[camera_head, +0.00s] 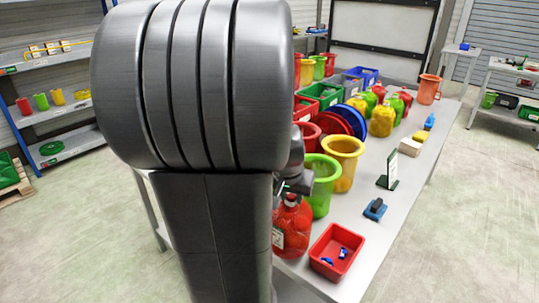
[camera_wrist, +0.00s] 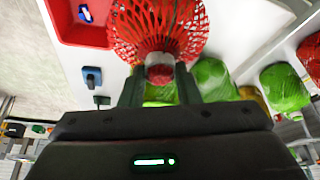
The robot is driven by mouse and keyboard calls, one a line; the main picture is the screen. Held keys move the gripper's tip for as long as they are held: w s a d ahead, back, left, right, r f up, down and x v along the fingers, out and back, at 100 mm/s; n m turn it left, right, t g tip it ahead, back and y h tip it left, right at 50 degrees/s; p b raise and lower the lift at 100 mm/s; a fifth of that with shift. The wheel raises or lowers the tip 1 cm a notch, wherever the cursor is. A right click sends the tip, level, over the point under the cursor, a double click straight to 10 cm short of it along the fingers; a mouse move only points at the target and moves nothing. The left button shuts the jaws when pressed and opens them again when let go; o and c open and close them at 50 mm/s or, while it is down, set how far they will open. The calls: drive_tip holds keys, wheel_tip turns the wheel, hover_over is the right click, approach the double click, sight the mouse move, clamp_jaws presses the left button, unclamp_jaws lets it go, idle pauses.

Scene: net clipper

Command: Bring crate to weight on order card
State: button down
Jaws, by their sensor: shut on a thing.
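My gripper (camera_wrist: 160,80) is shut on the gathered neck of a red net bag (camera_wrist: 158,24) in the wrist view. In the head view my gripper (camera_head: 291,188) is partly hidden by my arm, and the net bag (camera_head: 291,232) hangs or stands upright below it, with a white label. I cannot tell whether it touches the table. A red crate (camera_head: 318,267) with small blue-and-white things inside is just right of the bag. The crate also shows in the wrist view (camera_wrist: 78,35). A small upright green-and-white card (camera_head: 391,172) stands farther back on the table.
A dark blue-and-black device (camera_head: 375,209) lies between crate and card. Green (camera_head: 322,190) and yellow (camera_head: 343,160) buckets stand close behind the bag. Several filled net bags, a tan block (camera_head: 410,147) and bins are farther back. The tabletop (camera_head: 385,240) right of the crate is clear.

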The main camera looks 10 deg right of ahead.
drive_tip(key=w+d+f+p, duration=0.2)
drive_tip(key=w+d+f, duration=0.1)
drive_tip(key=w, duration=0.3)
drive_tip(key=shift+d+f, duration=0.15)
drive_tip(key=shift+f, duration=0.05)
idle(0.4)
drive_tip(key=shift+f, duration=0.15)
drive_tip(key=c, duration=1.1)
unclamp_jaws()
